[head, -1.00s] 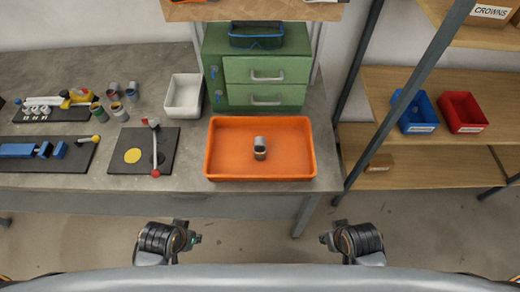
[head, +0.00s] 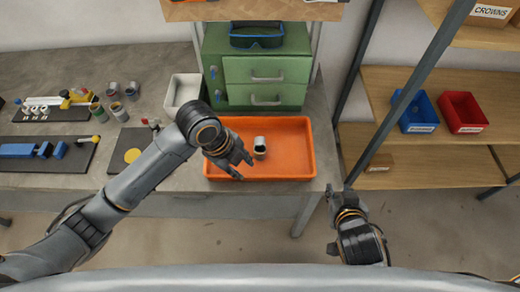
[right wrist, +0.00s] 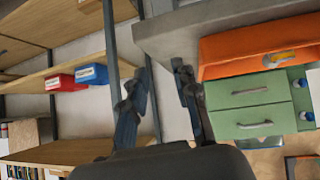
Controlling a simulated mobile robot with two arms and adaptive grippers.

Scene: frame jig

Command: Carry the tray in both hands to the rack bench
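The orange tray (head: 290,170) lies on the grey workbench near its front right corner, with a small silver-and-dark cylinder (head: 260,147) in it. My left gripper (head: 244,167) is open, its fingers over the left front part of the tray; I cannot tell whether they touch it. My right gripper (head: 333,198) is low, in front of and right of the tray, apart from it. In the right wrist view its fingers (right wrist: 164,72) are spread with nothing between them, and the tray (right wrist: 225,57) shows at upper right. I cannot tell which surface is the rack bench.
A green drawer cabinet (head: 265,72) and a white bin (head: 184,93) stand behind the tray. A rack on the right holds a blue bin (head: 414,112) and a red bin (head: 462,112); its post rises beside the bench. Boards with parts (head: 45,150) lie at left.

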